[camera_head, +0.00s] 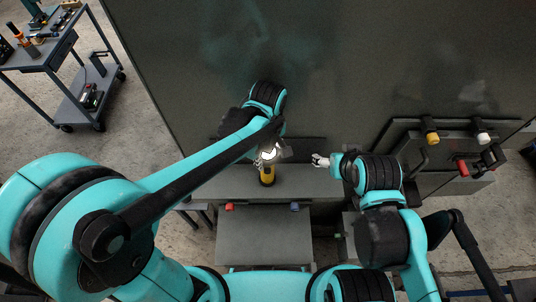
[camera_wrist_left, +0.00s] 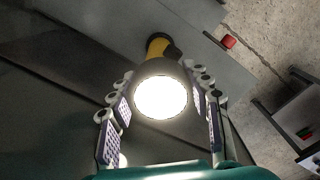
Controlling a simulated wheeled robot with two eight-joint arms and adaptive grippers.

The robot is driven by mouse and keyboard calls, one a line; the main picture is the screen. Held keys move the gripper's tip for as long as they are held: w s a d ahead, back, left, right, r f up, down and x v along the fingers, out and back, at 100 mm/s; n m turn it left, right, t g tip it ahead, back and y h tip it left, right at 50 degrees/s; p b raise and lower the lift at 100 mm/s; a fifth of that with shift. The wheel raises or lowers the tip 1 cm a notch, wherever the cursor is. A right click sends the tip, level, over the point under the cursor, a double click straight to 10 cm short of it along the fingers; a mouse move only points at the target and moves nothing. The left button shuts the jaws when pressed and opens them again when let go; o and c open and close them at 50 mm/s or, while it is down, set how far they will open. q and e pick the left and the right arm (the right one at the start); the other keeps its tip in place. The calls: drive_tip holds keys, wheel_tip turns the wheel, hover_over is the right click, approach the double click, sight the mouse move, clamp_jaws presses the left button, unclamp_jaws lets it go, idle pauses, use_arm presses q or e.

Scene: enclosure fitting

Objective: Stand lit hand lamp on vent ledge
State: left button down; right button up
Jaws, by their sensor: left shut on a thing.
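The hand lamp (camera_head: 267,176) has a yellow and black body and a bright white lit face. In the left wrist view the lit lamp (camera_wrist_left: 160,98) faces the camera, with its yellow handle pointing away. My left gripper (camera_head: 272,154) is shut on the lamp near its head, with finger pads on both sides. The lamp looks upright over the grey ledge (camera_head: 215,184) in front of the enclosure wall. I cannot tell whether its lower end touches the ledge. My right gripper (camera_head: 320,160) is to the right, apart from the lamp; its jaw opening is unclear.
A red knob (camera_head: 229,207) and a blue knob (camera_head: 295,207) sit below the ledge's front edge. A panel (camera_head: 450,147) with yellow, white and red fittings is at the right. A tool cart (camera_head: 62,60) stands far left. The ledge left of the lamp is clear.

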use_arm(q)
drive_tip(key=shift+s+f, duration=0.1)
drive_tip(key=shift+s, duration=0.05)
drive_tip(key=c, duration=1.1)
unclamp_jaws()
drive_tip(key=shift+f, duration=0.1)
drive_tip(key=shift+c, duration=0.2)
drive_tip(key=o, duration=0.4)
